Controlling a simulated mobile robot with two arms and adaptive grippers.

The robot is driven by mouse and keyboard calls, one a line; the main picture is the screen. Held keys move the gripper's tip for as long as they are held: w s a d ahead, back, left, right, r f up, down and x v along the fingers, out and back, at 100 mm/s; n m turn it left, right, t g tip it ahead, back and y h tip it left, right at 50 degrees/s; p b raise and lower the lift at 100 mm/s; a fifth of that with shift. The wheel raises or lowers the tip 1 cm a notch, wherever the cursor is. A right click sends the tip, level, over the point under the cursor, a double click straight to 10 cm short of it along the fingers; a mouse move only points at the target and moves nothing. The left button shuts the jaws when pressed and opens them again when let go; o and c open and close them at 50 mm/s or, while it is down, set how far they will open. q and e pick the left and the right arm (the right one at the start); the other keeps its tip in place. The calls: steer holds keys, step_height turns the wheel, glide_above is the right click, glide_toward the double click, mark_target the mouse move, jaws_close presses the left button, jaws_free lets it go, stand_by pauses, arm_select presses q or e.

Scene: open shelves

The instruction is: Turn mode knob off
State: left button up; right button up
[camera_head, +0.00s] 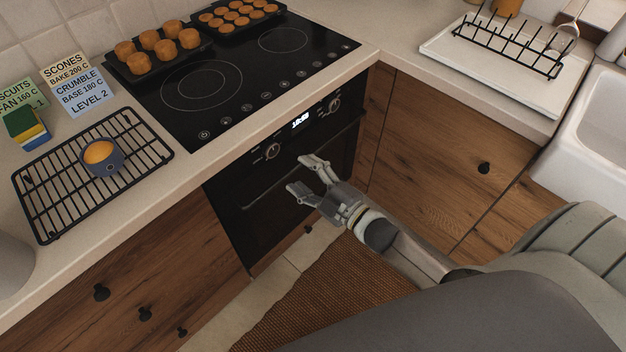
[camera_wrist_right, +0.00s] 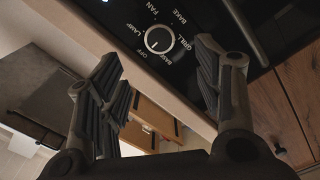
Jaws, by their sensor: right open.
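The mode knob (camera_head: 272,151) is the left of two knobs on the black oven front, left of the lit clock. In the right wrist view the round knob (camera_wrist_right: 158,40) shows with the labels OFF, LAMP, FAN, BAKE, GRILL and BASE around it. A short pale mark is on its face; its exact setting is too small to tell. My right gripper (camera_head: 302,176) is open and empty in front of the oven, right of and below the knob and apart from it. In the wrist view its spread fingers (camera_wrist_right: 165,70) frame the knob. My left gripper is not in view.
A second knob (camera_head: 334,104) sits right of the clock (camera_head: 300,120). The oven handle (camera_head: 285,180) runs below the knobs, close to my right fingers. The counter edge overhangs above. A cooling rack (camera_head: 60,215) and trays of baked goods stand on top.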

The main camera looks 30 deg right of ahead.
steer(key=shift+v, duration=1.35)
steer(key=shift+f, duration=0.1)
steer(key=s+d+f+m+g+h, duration=0.2)
steer(key=s+f+m+g, duration=0.15)
steer(key=f, duration=0.65)
steer(key=s+d+f+m+g+h, duration=0.15)
steer(key=s+f, duration=0.35)
steer(key=f, duration=0.6)
steer(key=s+d+f+m+g+h, duration=0.1)
steer(key=s+f+m+g+h, duration=0.2)
steer(key=f, duration=0.7)
steer(key=s+f+m+g, duration=0.1)
steer(key=s+f+g, duration=0.1)
steer(key=s+f, duration=0.3)
steer(key=s+a+f+m+g, duration=0.1)
steer(key=s+f, duration=0.4)
steer(key=s, duration=0.8)
steer(key=s+a+f+m+g, duration=0.1)
steer(key=s+f+m+g, duration=0.2)
steer(key=s, duration=0.6)
steer(key=shift+s+a+f+g, duration=0.25)
steer(key=shift+s+f+g, duration=0.05)
steer(key=shift+f+g, duration=0.7)
